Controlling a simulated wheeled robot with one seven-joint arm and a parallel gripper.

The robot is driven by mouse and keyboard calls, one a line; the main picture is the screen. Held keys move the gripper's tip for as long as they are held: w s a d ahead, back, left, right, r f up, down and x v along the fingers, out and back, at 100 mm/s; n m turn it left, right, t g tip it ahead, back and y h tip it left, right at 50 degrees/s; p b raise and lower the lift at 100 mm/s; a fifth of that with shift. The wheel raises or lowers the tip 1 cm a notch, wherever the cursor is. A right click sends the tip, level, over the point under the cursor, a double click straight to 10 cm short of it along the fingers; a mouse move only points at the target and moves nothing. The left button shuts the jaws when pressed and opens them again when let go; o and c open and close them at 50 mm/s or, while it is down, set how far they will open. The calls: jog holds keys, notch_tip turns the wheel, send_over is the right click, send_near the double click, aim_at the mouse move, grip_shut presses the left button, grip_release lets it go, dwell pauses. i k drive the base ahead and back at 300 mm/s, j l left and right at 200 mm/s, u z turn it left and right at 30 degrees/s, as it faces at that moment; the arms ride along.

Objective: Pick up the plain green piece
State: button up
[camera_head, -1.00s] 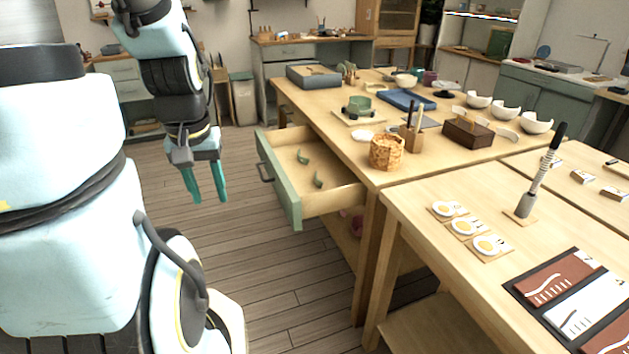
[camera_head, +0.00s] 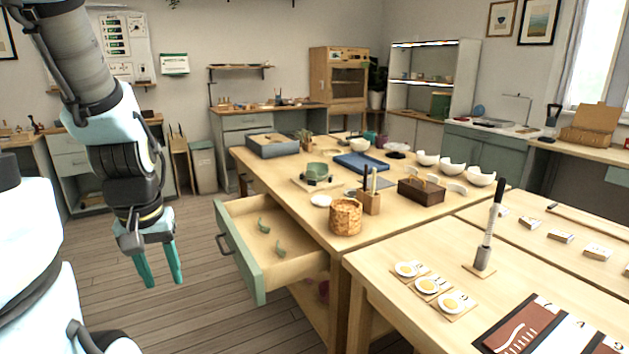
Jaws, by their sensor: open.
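Two small curved green pieces lie apart in the open drawer: one farther back (camera_head: 264,226) and one nearer the front right (camera_head: 280,249). They are too small to tell which is plain and which has a gold seam. The drawer (camera_head: 239,253) has a green front and stands pulled out from the left side of the wooden table. My gripper (camera_head: 165,282) has teal fingers pointing down. It is open and empty, left of the drawer in the picture and apart from it.
A nearer table (camera_head: 385,312) holds small egg-like cards. Floor left of the drawer is clear.

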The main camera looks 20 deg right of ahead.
aim_at(281, 253)
jog(key=i+z, duration=0.1)
jog(key=i, duration=1.15)
